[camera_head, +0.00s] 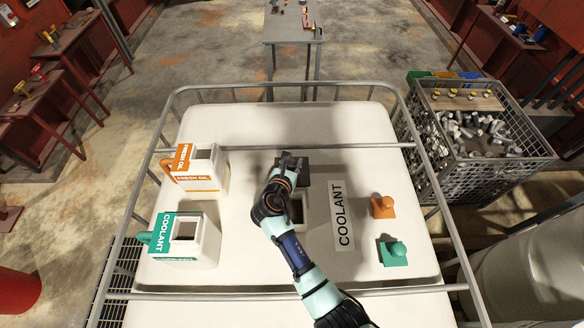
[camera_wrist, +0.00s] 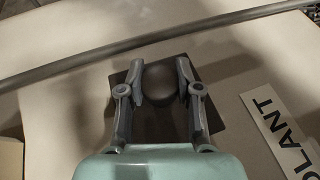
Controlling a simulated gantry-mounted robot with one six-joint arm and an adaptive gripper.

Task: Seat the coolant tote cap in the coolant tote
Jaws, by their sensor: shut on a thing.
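The coolant tote is the large white tank (camera_head: 250,125) with a COOLANT label (camera_head: 342,215) on its top. The tote's square opening (camera_head: 297,212) shows partly behind my arm, near the middle of the top. The coolant tote cap is a dark square plate (camera_head: 304,176) with a round dark knob (camera_wrist: 161,88). My gripper (camera_head: 291,159) is just beyond the opening, over the cap. In the wrist view my gripper's fingers (camera_wrist: 160,70) are on either side of the knob, shut on it. I cannot tell whether the plate touches the tote top.
A fresh oil jug (camera_head: 202,168) and a green coolant jug (camera_head: 184,243) stand open on the left. An orange cap (camera_head: 382,207) and a green cap (camera_head: 393,253) sit at the right. A metal rail (camera_head: 300,149) crosses above the top near the cap.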

